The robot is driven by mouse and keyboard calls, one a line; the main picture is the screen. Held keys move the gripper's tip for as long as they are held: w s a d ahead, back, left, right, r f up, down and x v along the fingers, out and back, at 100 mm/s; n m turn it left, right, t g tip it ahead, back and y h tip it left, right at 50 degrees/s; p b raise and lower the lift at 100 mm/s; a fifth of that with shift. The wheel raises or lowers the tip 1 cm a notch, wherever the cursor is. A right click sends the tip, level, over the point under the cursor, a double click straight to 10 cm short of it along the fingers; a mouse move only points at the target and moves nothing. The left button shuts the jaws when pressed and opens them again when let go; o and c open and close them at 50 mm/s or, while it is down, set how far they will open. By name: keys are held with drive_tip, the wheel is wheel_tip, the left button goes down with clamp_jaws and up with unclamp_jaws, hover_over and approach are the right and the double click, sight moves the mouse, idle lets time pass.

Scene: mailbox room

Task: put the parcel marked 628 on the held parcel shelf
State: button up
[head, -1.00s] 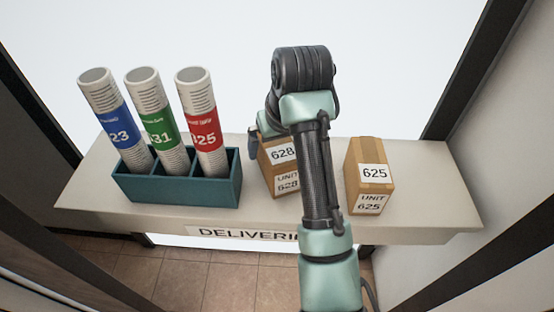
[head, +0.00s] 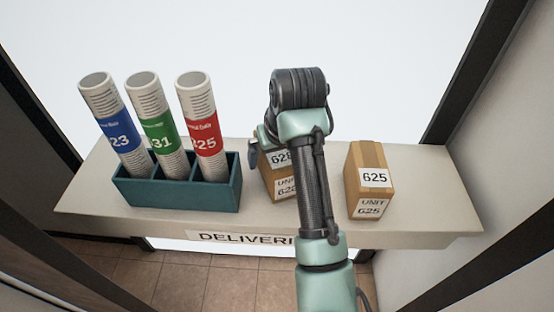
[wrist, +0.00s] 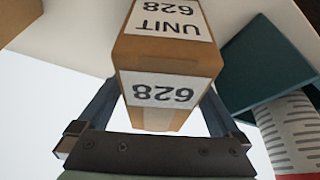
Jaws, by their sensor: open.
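The parcel marked 628 (head: 280,178) is a brown cardboard box with white labels, standing on the deliveries shelf. My arm covers its right part in the head view. In the wrist view the same parcel (wrist: 168,52) appears upside down, with its 628 and UNIT 628 labels showing. My gripper (wrist: 162,92) is open, with one finger on each side of the parcel's upper part. I cannot tell whether the fingers touch it. In the head view only one finger shows clearly, at the parcel's left. No held parcel shelf can be identified in these views.
A similar parcel marked 625 (head: 370,180) stands to the right on the deliveries shelf (head: 425,190). A teal holder (head: 178,195) with three labelled tubes stands close to the left. Dark frame posts and walls flank the shelf.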

drive_tip(key=shift+f, duration=0.1)
clamp_jaws()
idle(0.6)
